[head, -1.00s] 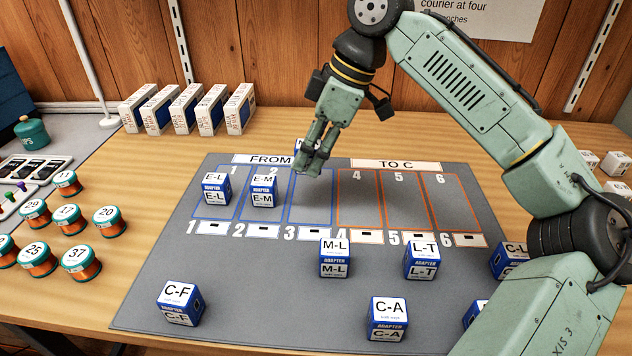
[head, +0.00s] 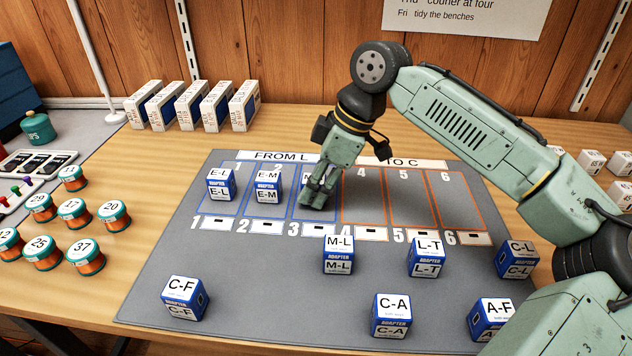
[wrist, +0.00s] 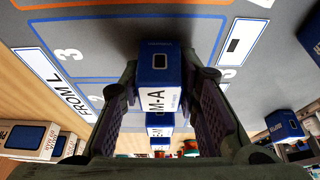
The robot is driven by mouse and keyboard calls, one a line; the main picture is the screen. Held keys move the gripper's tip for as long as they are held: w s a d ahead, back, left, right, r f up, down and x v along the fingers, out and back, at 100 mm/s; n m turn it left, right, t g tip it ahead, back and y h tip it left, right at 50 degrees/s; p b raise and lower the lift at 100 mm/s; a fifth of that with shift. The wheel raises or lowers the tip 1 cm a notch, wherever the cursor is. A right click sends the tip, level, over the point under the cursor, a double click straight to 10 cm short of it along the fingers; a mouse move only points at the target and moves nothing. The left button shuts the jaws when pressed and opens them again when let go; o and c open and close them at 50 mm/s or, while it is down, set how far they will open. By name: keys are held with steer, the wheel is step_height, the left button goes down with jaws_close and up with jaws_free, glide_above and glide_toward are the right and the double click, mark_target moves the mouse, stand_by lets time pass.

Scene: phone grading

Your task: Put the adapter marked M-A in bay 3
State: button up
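The M-A adapter (wrist: 159,70), a blue and white box, sits between the two fingers of my gripper (wrist: 160,85) in the wrist view, with both fingers against its sides. In the head view my gripper (head: 314,196) is over bay 3 (head: 302,212) and hides most of the adapter; only a sliver of it (head: 306,178) shows behind the fingers. Whether its base touches the mat is hidden. Bay 3 has a blue outline, right of bay 2.
The E-L (head: 220,185) and E-M (head: 268,187) adapters stand in bays 1 and 2. Bays 4, 5 (head: 405,200) and 6 look empty. M-L (head: 338,255), L-T (head: 426,257), C-L, C-F (head: 183,298), C-A (head: 391,316) and A-F stand on the mat's front part.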

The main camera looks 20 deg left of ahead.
steer(key=o, duration=0.4)
steer(key=shift+o, duration=0.2)
steer(key=v, duration=1.2)
steer(key=shift+r, duration=0.25)
